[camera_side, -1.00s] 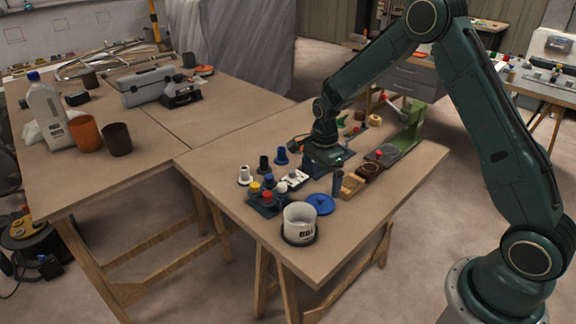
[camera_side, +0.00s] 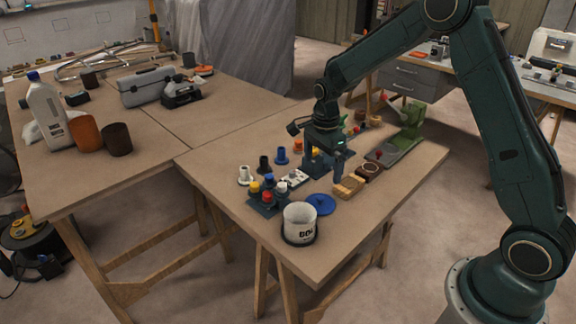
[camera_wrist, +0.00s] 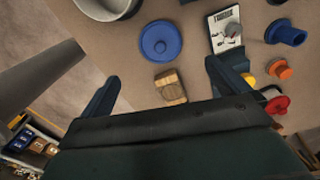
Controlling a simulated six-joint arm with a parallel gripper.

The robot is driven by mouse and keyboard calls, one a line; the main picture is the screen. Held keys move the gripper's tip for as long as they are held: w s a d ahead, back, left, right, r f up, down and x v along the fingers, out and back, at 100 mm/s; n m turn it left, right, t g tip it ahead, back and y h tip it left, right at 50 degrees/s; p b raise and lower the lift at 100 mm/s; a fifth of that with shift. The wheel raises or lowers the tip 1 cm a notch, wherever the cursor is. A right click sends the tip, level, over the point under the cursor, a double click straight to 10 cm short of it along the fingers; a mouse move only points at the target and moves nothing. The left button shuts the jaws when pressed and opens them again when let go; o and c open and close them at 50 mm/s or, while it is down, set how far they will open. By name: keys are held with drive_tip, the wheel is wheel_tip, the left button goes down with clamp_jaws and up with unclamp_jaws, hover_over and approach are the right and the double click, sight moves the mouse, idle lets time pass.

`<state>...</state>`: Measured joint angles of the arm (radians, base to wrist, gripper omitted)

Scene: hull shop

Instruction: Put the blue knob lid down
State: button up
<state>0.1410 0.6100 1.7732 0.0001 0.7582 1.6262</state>
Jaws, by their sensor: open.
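The blue knob lid (camera_side: 320,203) lies flat on the near table, beside the white tub (camera_side: 299,224), whose top looks open. In the wrist view the lid (camera_wrist: 160,41) is round with its knob facing up, apart from the tub (camera_wrist: 105,6). My gripper (camera_side: 323,168) is above the table, behind the lid in the side view. In the wrist view my gripper (camera_wrist: 161,73) has its fingers spread wide with nothing between them. The lid is beyond the fingertips and not touched.
A small wooden block (camera_wrist: 170,87) is near the lid. A rack of coloured caps (camera_side: 264,205) stands left of the lid. The table's front corner is bare.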

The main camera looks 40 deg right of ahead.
drive_tip(key=shift+r, duration=0.1)
drive_tip(key=s+a+r+n+t, duration=0.35)
drive_tip(key=s+r+n, duration=0.65)
drive_tip(key=r, duration=0.6)
drive_tip(key=s+a+r+n+t, duration=0.1)
drive_tip(key=s+r+n, duration=0.1)
drive_tip(key=s+n, duration=0.3)
drive_tip(key=s+a+r+n+t, duration=0.1)
drive_tip(key=s+n, duration=0.4)
drive_tip(key=s, duration=0.8)
drive_tip(key=shift+s+a+r, duration=0.4)
drive_tip(key=shift+a+r, duration=0.15)
drive_tip(key=shift+r, duration=0.25)
